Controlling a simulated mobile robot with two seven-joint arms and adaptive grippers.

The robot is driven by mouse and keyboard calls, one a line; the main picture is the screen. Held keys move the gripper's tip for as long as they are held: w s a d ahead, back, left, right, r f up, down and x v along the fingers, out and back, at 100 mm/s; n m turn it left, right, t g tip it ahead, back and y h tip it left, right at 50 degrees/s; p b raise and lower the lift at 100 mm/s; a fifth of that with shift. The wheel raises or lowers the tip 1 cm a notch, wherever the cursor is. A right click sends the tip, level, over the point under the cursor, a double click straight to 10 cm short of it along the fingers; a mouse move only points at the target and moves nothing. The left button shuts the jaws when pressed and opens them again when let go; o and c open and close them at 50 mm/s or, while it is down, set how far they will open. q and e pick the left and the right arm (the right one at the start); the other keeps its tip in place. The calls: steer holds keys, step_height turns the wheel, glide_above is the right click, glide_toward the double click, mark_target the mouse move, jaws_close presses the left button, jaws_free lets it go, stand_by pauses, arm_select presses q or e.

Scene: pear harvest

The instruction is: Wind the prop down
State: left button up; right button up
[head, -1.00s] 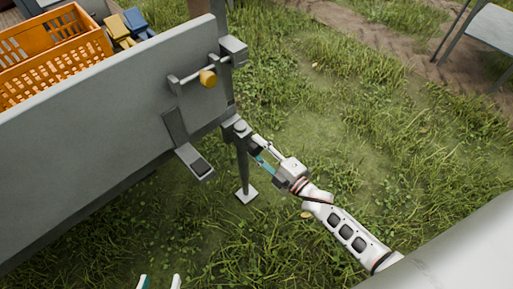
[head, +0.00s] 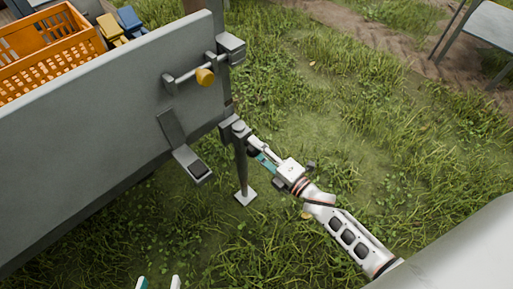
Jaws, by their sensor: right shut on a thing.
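The prop (head: 241,168) is a grey upright leg at the trailer's corner, with a pale square foot plate (head: 245,197) at the grass. A dark bracket or crank head (head: 235,128) sits at its top. My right gripper (head: 256,154) reaches in from the right beside the upper prop. It is shut on what seems to be the prop's crank handle, mostly hidden by the fingers. My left gripper (head: 159,284) shows only as two fingertips at the bottom edge. They are apart with nothing seen between them.
The grey trailer side panel (head: 90,125) fills the left. It carries a rod latch with a yellow knob (head: 205,76) and a bracket (head: 193,164). An orange crate (head: 50,52) stands behind it. A grey table (head: 491,26) is at the far right. Grass between is open.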

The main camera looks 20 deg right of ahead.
steer(key=o, duration=1.1)
steer(key=shift+s, duration=0.1)
steer(key=v, duration=1.1)
steer(key=shift+s+d, duration=0.15)
steer(key=shift+s, duration=0.25)
